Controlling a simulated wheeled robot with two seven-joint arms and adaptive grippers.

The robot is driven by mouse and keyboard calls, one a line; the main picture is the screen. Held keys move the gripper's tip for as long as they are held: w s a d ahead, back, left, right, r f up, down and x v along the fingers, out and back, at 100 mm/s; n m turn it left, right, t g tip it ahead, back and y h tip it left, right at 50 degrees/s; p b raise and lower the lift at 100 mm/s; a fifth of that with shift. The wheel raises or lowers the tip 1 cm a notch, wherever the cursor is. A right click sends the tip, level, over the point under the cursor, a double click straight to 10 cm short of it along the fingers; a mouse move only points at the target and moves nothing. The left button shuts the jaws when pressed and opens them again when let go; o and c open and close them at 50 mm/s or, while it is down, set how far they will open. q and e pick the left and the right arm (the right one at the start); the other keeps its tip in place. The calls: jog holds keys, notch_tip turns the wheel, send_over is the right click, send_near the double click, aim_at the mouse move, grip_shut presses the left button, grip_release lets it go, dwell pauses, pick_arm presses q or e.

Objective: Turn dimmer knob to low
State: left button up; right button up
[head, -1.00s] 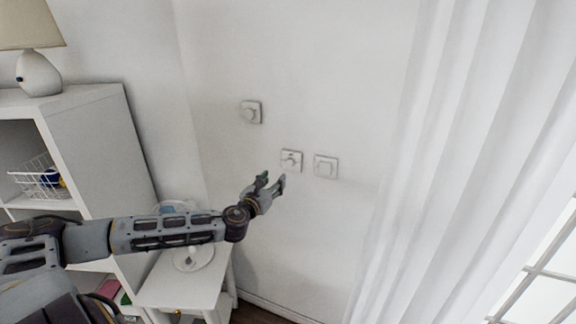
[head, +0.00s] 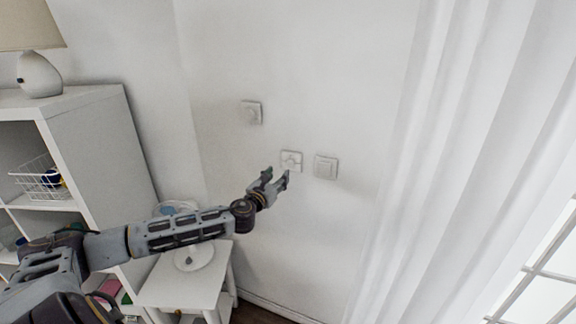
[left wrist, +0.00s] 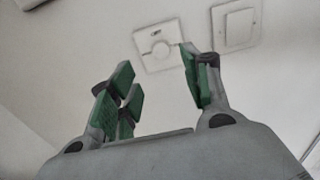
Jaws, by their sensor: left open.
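Two white wall plates look to bear round knobs: an upper-left plate (head: 251,112) and a middle plate (head: 291,160). I cannot tell for sure which is the dimmer. In the left wrist view the middle plate (left wrist: 158,45) shows a round dial and a small dark mark above it; its setting is unreadable. My left gripper (head: 277,174) is open and empty just below and left of the middle plate, apparently apart from it. In the left wrist view its green-padded fingers (left wrist: 156,68) are spread below that plate. My right gripper is out of view.
A flat rocker switch (head: 326,167) sits right of the middle plate. A white curtain (head: 440,180) hangs at the right. A shelf unit (head: 95,140) with a lamp (head: 38,75) stands left, and a low white table (head: 190,285) is under my arm. Wall around the plates is clear.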

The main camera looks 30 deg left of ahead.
aim_at(290, 163)
pick_arm(q)
jog(key=shift+w+a+p, duration=0.25)
jog(key=shift+w+p, duration=0.15)
jog(key=shift+w, duration=1.3)
jog(key=shift+w+a+p, duration=0.25)
jog(key=shift+w+p, duration=0.1)
jog(key=shift+w, duration=1.3)
jog(key=shift+w+a+p, duration=0.25)
jog(key=shift+w+p, duration=0.15)
jog(key=shift+w, duration=1.3)
jog(key=c, duration=1)
